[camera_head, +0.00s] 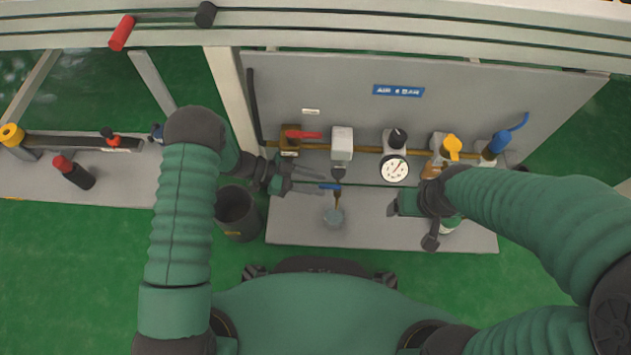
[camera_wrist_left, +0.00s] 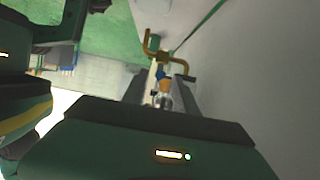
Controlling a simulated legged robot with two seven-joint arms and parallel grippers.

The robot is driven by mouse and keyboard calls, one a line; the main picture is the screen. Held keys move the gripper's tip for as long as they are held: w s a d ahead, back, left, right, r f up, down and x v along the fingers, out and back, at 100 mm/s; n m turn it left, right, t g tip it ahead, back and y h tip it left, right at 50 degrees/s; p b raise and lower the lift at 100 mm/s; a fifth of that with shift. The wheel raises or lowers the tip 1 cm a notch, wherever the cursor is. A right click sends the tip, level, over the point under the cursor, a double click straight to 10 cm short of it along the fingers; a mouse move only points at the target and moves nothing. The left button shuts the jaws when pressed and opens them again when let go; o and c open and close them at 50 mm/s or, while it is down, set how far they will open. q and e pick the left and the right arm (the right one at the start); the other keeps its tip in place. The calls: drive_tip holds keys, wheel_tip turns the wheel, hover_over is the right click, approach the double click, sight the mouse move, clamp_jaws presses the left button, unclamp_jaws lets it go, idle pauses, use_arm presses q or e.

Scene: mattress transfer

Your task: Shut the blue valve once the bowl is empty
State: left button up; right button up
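A small blue valve handle (camera_head: 330,186) sits on a brass drain fitting below the white unit (camera_head: 342,140) on the grey panel. A small dark bowl (camera_head: 339,171) hangs under that unit; I cannot tell whether it holds liquid. A greyish cup (camera_head: 333,218) stands on the shelf below the drain. My left gripper (camera_head: 322,184) is at the blue handle, its fingers spread; contact is unclear. In the left wrist view a blue part (camera_wrist_left: 160,74) shows beyond the parted fingers (camera_wrist_left: 160,88). My right gripper (camera_head: 431,238) is at the right, partly hidden by its arm; its opening is unclear.
A brass pipe carries a red lever (camera_head: 303,134), a gauge (camera_head: 394,168), a yellow knob (camera_head: 452,146) and another blue lever (camera_head: 519,122). A dark bin (camera_head: 237,213) stands left of the shelf (camera_head: 290,229). A side bench (camera_head: 125,178) is at far left.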

use_arm(q)
drive_tip(key=p+v, duration=0.5)
drive_tip(key=v, duration=0.7)
drive_tip(key=shift+f, duration=0.2)
